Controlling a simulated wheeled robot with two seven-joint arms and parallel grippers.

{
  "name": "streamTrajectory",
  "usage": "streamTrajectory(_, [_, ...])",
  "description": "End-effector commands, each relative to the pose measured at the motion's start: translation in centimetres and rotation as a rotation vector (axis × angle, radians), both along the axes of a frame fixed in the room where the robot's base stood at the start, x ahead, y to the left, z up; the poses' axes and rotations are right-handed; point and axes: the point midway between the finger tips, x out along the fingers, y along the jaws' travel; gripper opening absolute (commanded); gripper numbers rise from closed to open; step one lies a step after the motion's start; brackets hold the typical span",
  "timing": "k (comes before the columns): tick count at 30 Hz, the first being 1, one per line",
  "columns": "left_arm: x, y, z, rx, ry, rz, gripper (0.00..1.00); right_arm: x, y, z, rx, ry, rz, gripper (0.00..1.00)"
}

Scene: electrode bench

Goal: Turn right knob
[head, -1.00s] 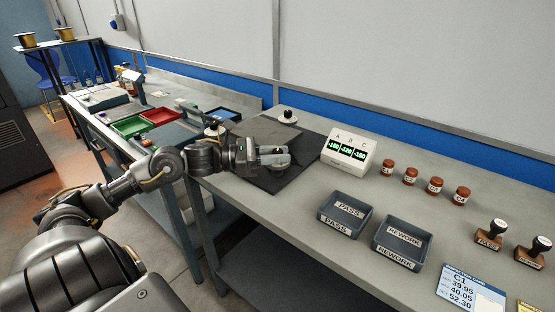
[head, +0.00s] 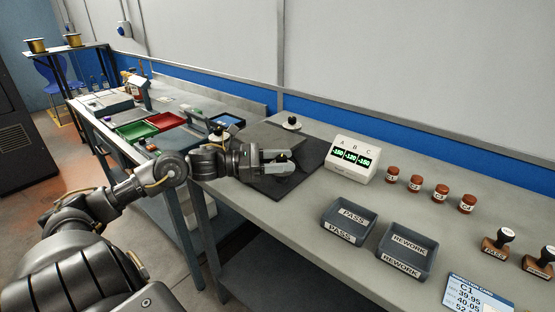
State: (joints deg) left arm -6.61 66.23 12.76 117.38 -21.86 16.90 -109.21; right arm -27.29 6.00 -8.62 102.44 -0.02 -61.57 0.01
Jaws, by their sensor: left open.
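My left gripper (head: 277,163) is open over the dark mat (head: 303,151), its two fingers pointing right. A small dark knob (head: 283,158) shows between the fingers; I cannot tell whether they touch it. Another knob, black on a white round base (head: 292,124), stands at the mat's far edge. A further dark knob (head: 218,131) is partly hidden behind my left wrist. The white readout box (head: 352,157), marked A, B, C with green digits, stands right of the mat. My right gripper is not in view.
Several brown jars (head: 415,183) stand right of the readout. The PASS tray (head: 348,220) and REWORK tray (head: 407,249) sit in front. Stamps (head: 497,243) and a card (head: 478,296) lie at the right. Green (head: 134,130) and red (head: 166,121) trays are on the left bench.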

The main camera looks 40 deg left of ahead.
Motion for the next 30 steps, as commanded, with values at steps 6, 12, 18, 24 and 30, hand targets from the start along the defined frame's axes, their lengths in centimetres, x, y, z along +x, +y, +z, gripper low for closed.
streamTrajectory(6, [-0.8, 0.8, -0.2, -0.001, 0.004, 0.002, 0.45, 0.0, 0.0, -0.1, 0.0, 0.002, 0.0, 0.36])
streamTrajectory(12, [-2.8, 2.7, -0.2, -0.002, 0.003, 0.002, 0.45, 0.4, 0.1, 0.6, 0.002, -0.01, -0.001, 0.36])
streamTrajectory(18, [-5.2, 5.0, -0.1, -0.002, 0.002, 0.003, 0.45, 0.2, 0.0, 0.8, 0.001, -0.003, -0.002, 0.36])
streamTrajectory(24, [-7.0, 6.8, -0.1, -0.001, 0.001, 0.002, 0.45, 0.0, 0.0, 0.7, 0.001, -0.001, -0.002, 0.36])
streamTrajectory(30, [-7.8, 7.5, 0.0, -0.001, 0.001, 0.001, 0.45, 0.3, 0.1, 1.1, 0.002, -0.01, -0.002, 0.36])
